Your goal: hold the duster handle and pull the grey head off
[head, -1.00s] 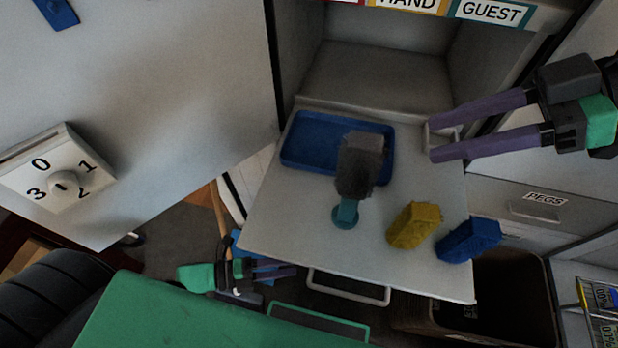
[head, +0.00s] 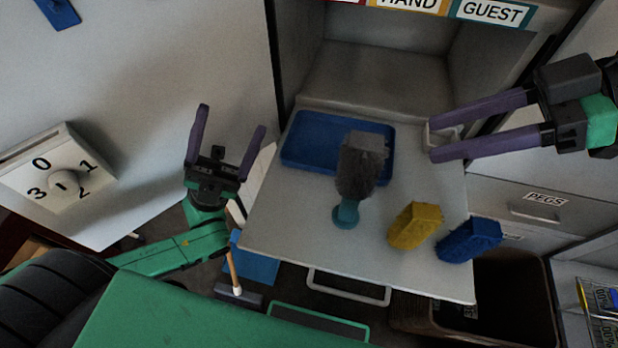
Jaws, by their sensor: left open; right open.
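The duster stands on a light grey pull-out shelf. Its grey head (head: 361,165) is at the upper end and its teal handle (head: 346,213) shows below, with the two joined. My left gripper (head: 230,118) is open and empty, left of the shelf and apart from the duster, its fingers pointing up in the picture. My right gripper (head: 431,140) is open at the upper right, its purple fingers pointing left toward the duster's head but clear of it. Part of the handle is hidden under the head.
A blue tray (head: 300,141) lies behind the duster on the shelf (head: 290,240). A white dial box (head: 55,170) is at the left. A dark bin (head: 510,290) stands below the shelf's right side.

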